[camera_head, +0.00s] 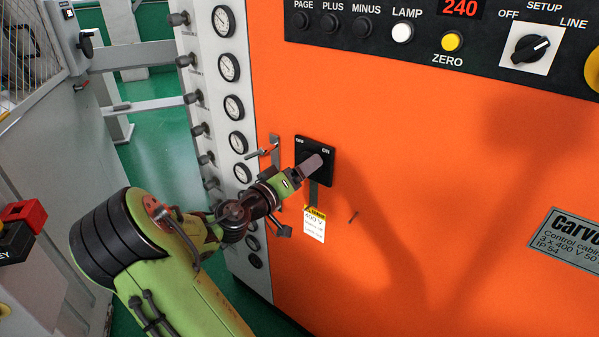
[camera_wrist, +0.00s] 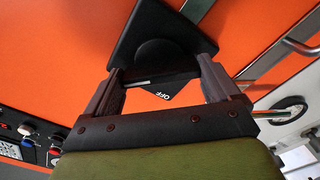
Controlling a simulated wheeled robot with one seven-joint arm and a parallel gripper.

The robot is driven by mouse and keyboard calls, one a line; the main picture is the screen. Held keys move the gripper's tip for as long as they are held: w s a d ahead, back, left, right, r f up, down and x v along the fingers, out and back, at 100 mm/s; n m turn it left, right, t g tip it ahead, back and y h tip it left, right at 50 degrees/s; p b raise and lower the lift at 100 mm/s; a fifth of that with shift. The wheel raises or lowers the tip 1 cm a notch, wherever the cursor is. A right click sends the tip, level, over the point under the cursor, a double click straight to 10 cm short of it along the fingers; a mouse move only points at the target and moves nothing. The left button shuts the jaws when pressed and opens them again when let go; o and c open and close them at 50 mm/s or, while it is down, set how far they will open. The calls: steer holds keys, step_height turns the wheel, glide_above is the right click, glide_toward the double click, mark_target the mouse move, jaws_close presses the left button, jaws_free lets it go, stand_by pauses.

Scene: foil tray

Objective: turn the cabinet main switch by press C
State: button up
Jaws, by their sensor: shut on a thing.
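The cabinet main switch (camera_head: 327,168) is a black plate marked OFF and ON, with a rotary handle, on the orange cabinet front. My gripper (camera_head: 312,164) is at the plate, its fingers in front of the handle and hiding most of it. In the wrist view my gripper (camera_wrist: 162,83) has a finger on each side of the switch's black handle (camera_wrist: 156,58) and is shut on it. The OFF label shows there beside the handle, upside down. The handle's exact angle is hard to tell.
A 400 V tag (camera_head: 314,226) hangs below the switch. A metal door handle (camera_head: 275,155) stands close on the left, beside a grey panel of gauges (camera_head: 233,107) and knobs. A control panel (camera_head: 380,32) runs above. The orange front to the right is mostly bare.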

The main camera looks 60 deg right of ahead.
steer(key=o, duration=0.8)
steer(key=p+v, duration=0.2)
steer(key=v, duration=1.3)
steer(key=shift+a, duration=0.35)
